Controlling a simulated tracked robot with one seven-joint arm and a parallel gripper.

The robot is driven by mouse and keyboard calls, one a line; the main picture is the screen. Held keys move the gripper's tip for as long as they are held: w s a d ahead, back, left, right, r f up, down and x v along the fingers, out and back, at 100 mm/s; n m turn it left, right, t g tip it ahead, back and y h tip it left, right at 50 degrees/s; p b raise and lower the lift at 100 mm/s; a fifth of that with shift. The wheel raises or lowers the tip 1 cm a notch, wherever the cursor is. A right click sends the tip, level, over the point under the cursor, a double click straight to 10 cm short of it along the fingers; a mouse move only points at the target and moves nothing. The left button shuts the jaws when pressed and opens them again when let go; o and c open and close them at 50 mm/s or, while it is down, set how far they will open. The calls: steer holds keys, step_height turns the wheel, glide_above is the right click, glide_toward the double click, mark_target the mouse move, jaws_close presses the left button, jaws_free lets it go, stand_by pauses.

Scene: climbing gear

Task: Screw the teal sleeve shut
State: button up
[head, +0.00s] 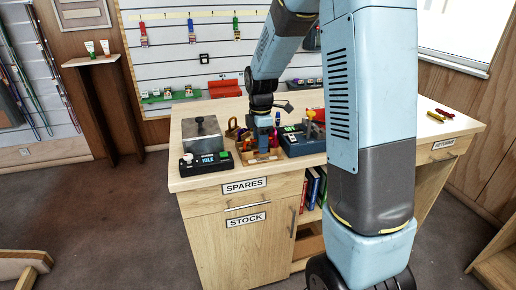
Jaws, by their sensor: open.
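My gripper (263,152) points down over a small wooden tray (247,160) at the front of the workbench. It looks small in the head view, and its fingers partly hide what lies in the tray. Small red, purple and yellow pieces (275,141) show close around it. A brownish ring-shaped piece of gear (233,128) lies just to the left. I cannot make out the teal sleeve; it is too small or hidden behind my gripper. I cannot tell whether my fingers touch anything.
A black box with an IDLE display (208,163) and a grey block (202,134) stand left of the tray. A dark device with a yellow knob (302,138) stands close on the right. Red and yellow pieces (440,115) lie far right. The bench's front edge (225,180) is near.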

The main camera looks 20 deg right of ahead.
steer(key=shift+s, duration=0.45)
steer(key=shift+r, duration=0.95)
steer(key=shift+r, duration=0.35)
steer(key=shift+r, duration=0.1)
steer(key=shift+w, duration=0.15)
steer(key=shift+w, duration=0.5)
